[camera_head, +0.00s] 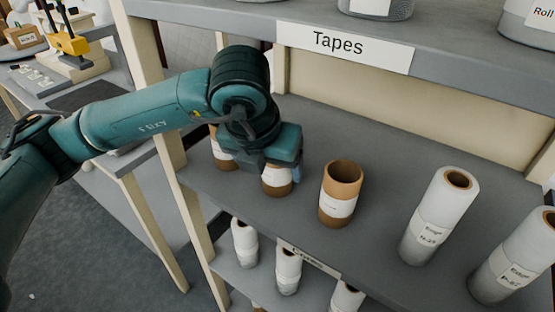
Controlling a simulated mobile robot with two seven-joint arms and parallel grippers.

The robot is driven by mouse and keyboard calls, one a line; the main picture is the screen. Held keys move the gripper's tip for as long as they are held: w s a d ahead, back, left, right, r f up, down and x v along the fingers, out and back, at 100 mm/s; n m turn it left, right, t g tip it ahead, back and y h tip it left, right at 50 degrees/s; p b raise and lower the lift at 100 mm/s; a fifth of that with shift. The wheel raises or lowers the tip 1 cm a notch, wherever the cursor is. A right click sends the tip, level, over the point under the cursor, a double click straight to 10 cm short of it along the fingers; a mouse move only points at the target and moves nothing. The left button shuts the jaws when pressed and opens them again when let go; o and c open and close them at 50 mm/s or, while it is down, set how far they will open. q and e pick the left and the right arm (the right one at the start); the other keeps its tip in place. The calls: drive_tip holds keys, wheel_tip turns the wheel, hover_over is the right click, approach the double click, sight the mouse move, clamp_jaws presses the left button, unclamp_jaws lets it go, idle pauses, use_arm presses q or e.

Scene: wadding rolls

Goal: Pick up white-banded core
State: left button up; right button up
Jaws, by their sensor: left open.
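Several brown cores with white bands stand upright in a row on the middle shelf. One core (341,197) is in full view, its open top showing. A second core (277,182) stands to its left, right below my left gripper (276,166), which hides its top. A third core (222,155) is farther left and partly behind my arm. My left gripper points down over the second core and is open. A fingertip shows at that core's right side; I cannot tell whether it touches. My right gripper is not in view.
White rolls (438,215) stand to the right on the same grey shelf (375,215). The upper shelf with the "Tapes" label (340,43) overhangs the back. A shelf post (150,80) is close to my left arm. Smaller rolls (288,270) stand on the shelf below.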

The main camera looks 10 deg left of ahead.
use_arm(q)
drive_tip(key=shift+w, duration=0.55)
drive_tip(key=w, duration=0.1)
drive_tip(key=w+f+p, duration=0.1)
drive_tip(key=w+f, duration=0.1)
drive_tip(key=shift+w+d+f, duration=0.1)
drive_tip(key=shift+w+d, duration=0.2)
drive_tip(key=shift+w+f, duration=0.1)
drive_tip(key=shift+f, duration=0.2)
drive_tip(key=shift+c, duration=0.2)
drive_tip(key=c, duration=1)
